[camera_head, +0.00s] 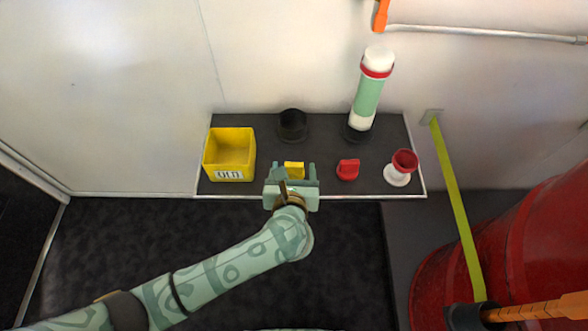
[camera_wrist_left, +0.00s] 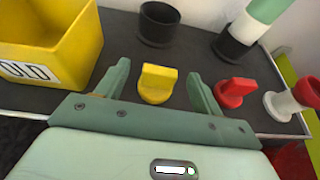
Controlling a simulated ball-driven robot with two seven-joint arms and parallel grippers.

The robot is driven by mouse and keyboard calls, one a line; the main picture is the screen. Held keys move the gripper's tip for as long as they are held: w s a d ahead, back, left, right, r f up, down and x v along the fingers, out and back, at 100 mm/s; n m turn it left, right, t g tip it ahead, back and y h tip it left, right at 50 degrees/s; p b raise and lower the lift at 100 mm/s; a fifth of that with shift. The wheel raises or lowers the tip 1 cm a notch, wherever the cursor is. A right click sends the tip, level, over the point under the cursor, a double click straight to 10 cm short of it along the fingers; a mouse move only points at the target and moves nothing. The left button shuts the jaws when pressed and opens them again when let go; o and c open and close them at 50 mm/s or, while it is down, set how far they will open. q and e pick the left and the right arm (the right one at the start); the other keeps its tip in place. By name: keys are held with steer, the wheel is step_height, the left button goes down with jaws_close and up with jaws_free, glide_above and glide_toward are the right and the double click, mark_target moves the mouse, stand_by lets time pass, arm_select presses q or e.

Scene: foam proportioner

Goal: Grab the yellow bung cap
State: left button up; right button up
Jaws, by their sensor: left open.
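The yellow bung cap (camera_head: 294,169) stands on the dark shelf near its front edge. In the left wrist view the yellow cap (camera_wrist_left: 157,82) shows a raised grip tab and sits between the fingertips, nearer the left finger. My left gripper (camera_head: 294,175) is open around the cap, with a finger on each side and gaps to both. It also shows in the left wrist view (camera_wrist_left: 160,85). I cannot tell whether the fingers are level with the cap. My right gripper is not in view.
A yellow bin (camera_head: 229,170) stands left, a red cap (camera_head: 347,169) just right. A black cup (camera_head: 292,125) and green-white cylinder (camera_head: 367,96) stand behind. A red-and-white cup (camera_head: 400,168) is farther right, near a yellow strap (camera_head: 458,205) and red drum (camera_head: 490,240).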

mark_target(294, 169)
arm_select(q)
steer(key=shift+w+f, duration=0.35)
steer(key=shift+f, duration=0.05)
steer(key=w+f+b, duration=0.2)
steer(key=w, duration=0.1)
steer(key=shift+w+d+f+b, duration=0.15)
steer(key=shift+f+b, duration=0.1)
steer(key=shift+b, duration=0.15)
steer(key=shift+w, duration=0.2)
steer(key=shift+r, duration=0.15)
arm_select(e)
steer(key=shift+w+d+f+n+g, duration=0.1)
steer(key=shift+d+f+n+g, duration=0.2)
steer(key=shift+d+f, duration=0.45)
arm_select(q)
steer(key=c, duration=1.1)
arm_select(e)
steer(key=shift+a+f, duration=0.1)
arm_select(q)
steer(key=shift+o, duration=0.2)
